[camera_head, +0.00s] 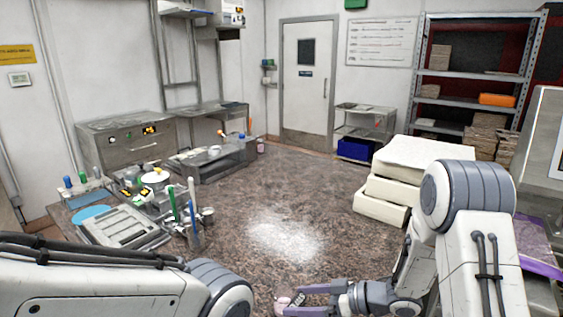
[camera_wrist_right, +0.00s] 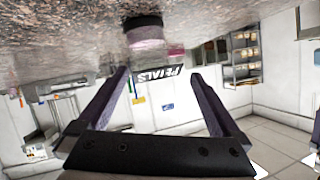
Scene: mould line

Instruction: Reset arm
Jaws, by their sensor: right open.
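My right gripper (camera_head: 308,299) is at the bottom centre of the head view, low over the speckled brown surface (camera_head: 330,225). Its two fingers are apart with nothing gripped between them. A small pinkish jar (camera_head: 282,303) with a dark label reading PETALS (camera_wrist_right: 160,74) is just beyond the fingertips. In the right wrist view, which looks upside down, the jar (camera_wrist_right: 147,42) shows past the open fingers (camera_wrist_right: 160,78). I cannot tell whether the fingers touch it. My left arm crosses the lower left of the head view; its gripper is out of view.
Stacked cream blocks (camera_head: 390,180) stand beside my right arm. At left are a grey tray (camera_head: 122,228), green-capped tubes (camera_head: 173,203) and small jars. A metal shelf (camera_head: 470,80), a door (camera_head: 306,85) and a cart (camera_head: 365,122) are at the back. The middle surface is clear.

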